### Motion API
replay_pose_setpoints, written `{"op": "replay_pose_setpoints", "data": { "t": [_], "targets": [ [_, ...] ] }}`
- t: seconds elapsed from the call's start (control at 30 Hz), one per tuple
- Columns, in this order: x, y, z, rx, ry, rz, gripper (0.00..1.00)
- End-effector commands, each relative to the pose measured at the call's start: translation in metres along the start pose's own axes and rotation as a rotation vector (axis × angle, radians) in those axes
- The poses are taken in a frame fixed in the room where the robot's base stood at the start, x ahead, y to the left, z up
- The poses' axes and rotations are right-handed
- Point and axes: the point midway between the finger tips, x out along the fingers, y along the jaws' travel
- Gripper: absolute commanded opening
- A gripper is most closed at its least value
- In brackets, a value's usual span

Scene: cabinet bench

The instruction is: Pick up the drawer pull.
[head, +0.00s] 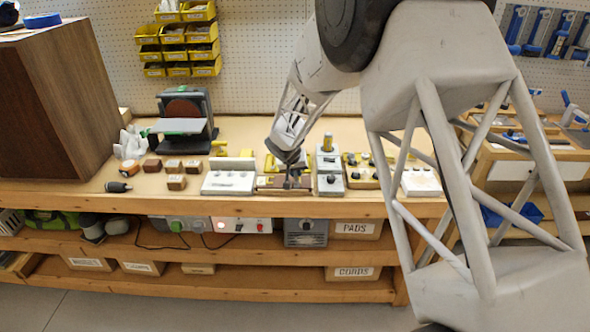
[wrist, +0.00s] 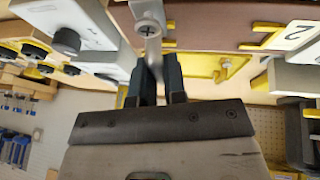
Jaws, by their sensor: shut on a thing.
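My gripper (wrist: 157,64) has its two dark fingers closed on either side of a grey metal stem with a cross-head screw at its end. This looks like the drawer pull (wrist: 150,30). The fingers hide part of it. In the head view my gripper (head: 287,182) is low over the bench, at a dark brown panel (head: 267,183). The pull is too small to make out there. In the wrist view the brown panel (wrist: 215,25) lies beside the pull; I cannot tell whether they touch.
A white block with knobs (head: 228,184) stands left of my gripper, and a grey fixture (head: 329,183) stands close on the right. Small brown blocks (head: 176,183), a disc sander (head: 185,118) and a wooden cabinet (head: 55,95) are farther left. The bench's front edge (head: 200,207) is near.

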Motion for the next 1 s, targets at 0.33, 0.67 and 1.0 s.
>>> {"op": "replay_pose_setpoints", "data": {
  "t": [0.33,0.67,1.0],
  "targets": [
    [-0.0001,0.0001,0.0002,0.000,0.000,0.000,0.00],
    [0.0000,0.0001,0.0002,0.000,0.000,0.000,0.00],
    [-0.0004,-0.0008,-0.0019,0.062,-0.013,0.020,0.00]
  ]
}}
